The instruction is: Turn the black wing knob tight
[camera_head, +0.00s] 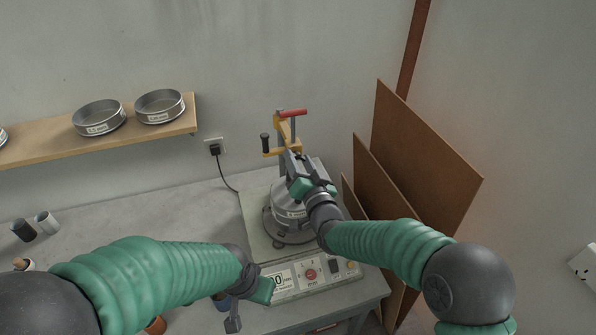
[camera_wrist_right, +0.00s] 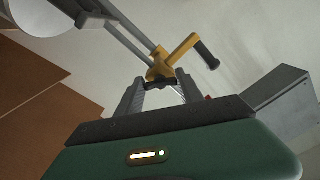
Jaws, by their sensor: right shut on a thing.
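The black wing knob (camera_wrist_right: 174,83) shows only as a small dark piece between my right fingertips in the wrist view, under a yellow clamp bar (camera_wrist_right: 160,67). My right gripper (camera_head: 291,160) is shut on it, above the stack of metal sieves (camera_head: 287,205) on the shaker. The gripper hides most of the knob in the head view. The yellow clamp bar (camera_head: 284,132) has a black handle and a red handle. My left gripper (camera_head: 233,318) hangs low in front of the bench by the shaker's left front corner, its jaws too unclear to read.
The shaker's control panel (camera_head: 312,276) faces front with a red button. Brown boards (camera_head: 420,160) lean on the wall at right, close to my right arm. A wooden shelf (camera_head: 60,136) holds sieves at left.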

